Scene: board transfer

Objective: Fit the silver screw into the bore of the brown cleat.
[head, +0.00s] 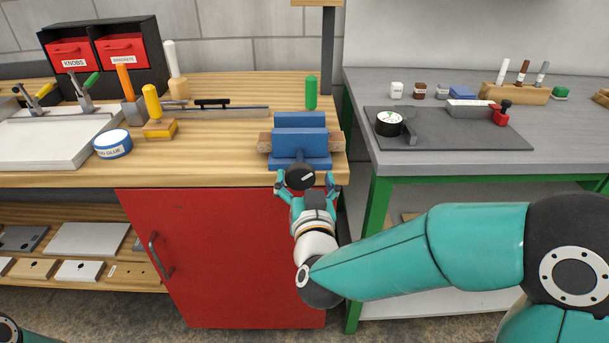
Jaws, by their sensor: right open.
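I cannot make out the silver screw for certain; a grey-tipped peg (542,74) stands in a wooden rack on the right bench. The brown cleat is also uncertain; a tan block with small holes (35,268) and a similar one (133,272) lie on the lower left shelf. A brown board (337,142) sits between the blue jaws of a vise (300,121). My right gripper (305,182) is open in front of the vise, its fingers either side of a dark round knob (300,176); contact is unclear. My left gripper is out of view.
The wooden bench holds a glue tub (113,144), clamps, a chisel-like tool and red drawers (120,45). A red cabinet door (235,255) is below. The grey bench (460,165) has a dark mat with a dial gauge (389,123) and small cubes behind.

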